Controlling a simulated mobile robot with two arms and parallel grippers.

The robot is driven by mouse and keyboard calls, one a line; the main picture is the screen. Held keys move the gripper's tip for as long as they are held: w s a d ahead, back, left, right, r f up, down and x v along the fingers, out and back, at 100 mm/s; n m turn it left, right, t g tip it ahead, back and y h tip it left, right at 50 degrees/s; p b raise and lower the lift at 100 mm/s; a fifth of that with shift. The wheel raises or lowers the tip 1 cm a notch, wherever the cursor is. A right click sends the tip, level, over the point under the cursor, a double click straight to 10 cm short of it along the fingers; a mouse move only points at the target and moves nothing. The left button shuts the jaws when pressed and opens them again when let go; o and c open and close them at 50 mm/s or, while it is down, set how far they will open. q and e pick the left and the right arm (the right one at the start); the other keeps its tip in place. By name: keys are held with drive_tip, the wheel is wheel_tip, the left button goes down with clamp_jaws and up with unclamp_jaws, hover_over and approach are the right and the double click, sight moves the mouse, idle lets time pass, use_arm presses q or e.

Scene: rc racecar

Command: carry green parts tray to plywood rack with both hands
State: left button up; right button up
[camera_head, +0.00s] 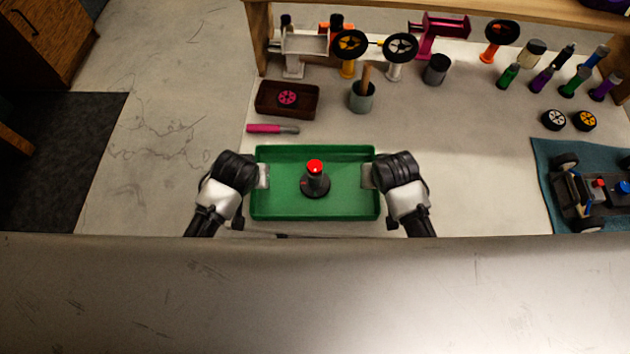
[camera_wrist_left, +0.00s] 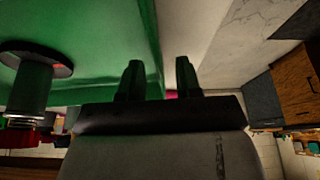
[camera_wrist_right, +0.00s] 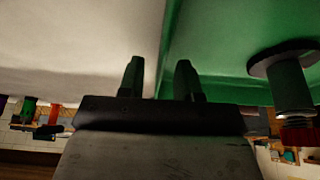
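The green parts tray (camera_head: 270,207) is near the front edge of the workbench, with a dark round-based part with a red top (camera_head: 315,178) standing inside it. My left gripper (camera_head: 263,176) is at the tray's left wall and my right gripper (camera_head: 369,176) at its right wall. In the left wrist view the left fingers (camera_wrist_left: 158,78) are apart, with the tray wall between them. In the right wrist view the right fingers (camera_wrist_right: 158,78) are likewise apart on either side of the wall. Both grippers look open. The plywood rack (camera_head: 380,12) runs along the back of the bench.
A brown tray (camera_head: 270,109) with a pink wheel, a pink-handled tool (camera_head: 265,128) and a grey cup (camera_head: 361,97) lie behind the green tray. Stands and several bottles fill the back. A car chassis (camera_head: 590,195) is on a blue mat (camera_head: 548,160) at right. Bench right of the tray is clear.

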use_arm(q)
drive_tip(key=shift+w+f, duration=0.1)
drive_tip(key=shift+f, duration=0.2)
use_arm(e)
drive_tip(key=shift+w+f, duration=0.1)
drive_tip(key=shift+f, duration=0.25)
use_arm(q)
clamp_jaws()
use_arm(e)
clamp_jaws()
